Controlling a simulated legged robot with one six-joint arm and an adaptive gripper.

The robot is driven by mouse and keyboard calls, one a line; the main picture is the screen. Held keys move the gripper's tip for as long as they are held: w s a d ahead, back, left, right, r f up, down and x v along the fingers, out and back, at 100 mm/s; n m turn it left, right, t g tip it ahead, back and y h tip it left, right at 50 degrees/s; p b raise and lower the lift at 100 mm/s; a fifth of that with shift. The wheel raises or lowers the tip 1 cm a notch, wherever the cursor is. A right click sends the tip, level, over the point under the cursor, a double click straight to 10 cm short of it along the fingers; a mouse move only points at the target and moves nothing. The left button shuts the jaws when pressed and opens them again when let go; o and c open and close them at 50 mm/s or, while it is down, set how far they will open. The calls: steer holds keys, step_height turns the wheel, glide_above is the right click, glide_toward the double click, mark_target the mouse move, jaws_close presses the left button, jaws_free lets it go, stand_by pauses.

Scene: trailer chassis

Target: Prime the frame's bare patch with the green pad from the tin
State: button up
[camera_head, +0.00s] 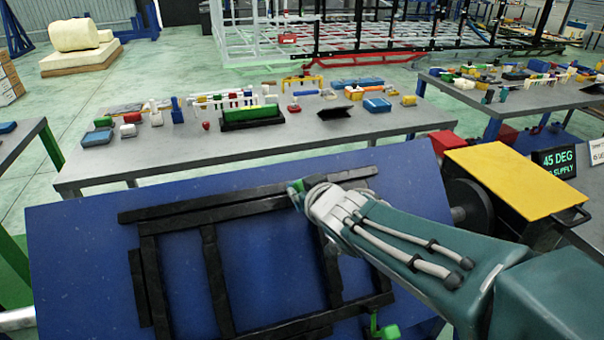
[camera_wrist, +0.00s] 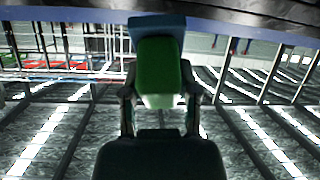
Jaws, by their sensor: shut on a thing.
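The green pad (camera_head: 296,187) is at the upper bar of the dark frame (camera_head: 153,275), which lies on a tilted blue panel. In the wrist view the pad (camera_wrist: 160,72) sits between the two fingers of my gripper (camera_wrist: 160,94), with a blue piece (camera_wrist: 157,27) behind it. My gripper (camera_head: 303,196) is shut on the pad; in the head view my wrist hides most of the fingers. I cannot tell whether the pad touches the bar. I cannot make out the bare patch or a tin.
A green piece (camera_head: 388,331) is at the panel's lower right. A yellow-topped cart (camera_head: 520,178) stands close on the right. Behind the blue panel (camera_head: 80,260) is a grey table (camera_head: 240,143) with many small tools and boxes.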

steer(key=shift+w+d+f, duration=0.1)
steer(key=shift+w+f, duration=0.15)
steer(key=shift+f, duration=0.1)
steer(key=shift+w+a+f, duration=0.3)
steer(key=shift+w+f, duration=0.55)
steer(key=shift+w+a+f, duration=0.25)
steer(key=shift+w+f, duration=0.6)
steer(key=shift+w+a+f, duration=0.2)
steer(key=shift+w+f, duration=0.4)
steer(key=shift+f, duration=0.05)
steer(key=shift+d, duration=0.15)
steer(key=shift+w+d+r, duration=0.1)
steer(key=shift+w+d, duration=0.15)
steer(key=shift+d, duration=0.6)
steer(key=shift+w+d, duration=0.2)
steer(key=shift+d, duration=0.65)
steer(key=shift+w+d, duration=0.35)
steer(key=shift+d, duration=0.75)
steer(key=shift+w+d, duration=0.35)
steer(key=shift+d, duration=0.8)
steer(key=shift+w+d, duration=0.35)
steer(key=shift+d, duration=0.75)
steer(key=shift+s+a, duration=0.1)
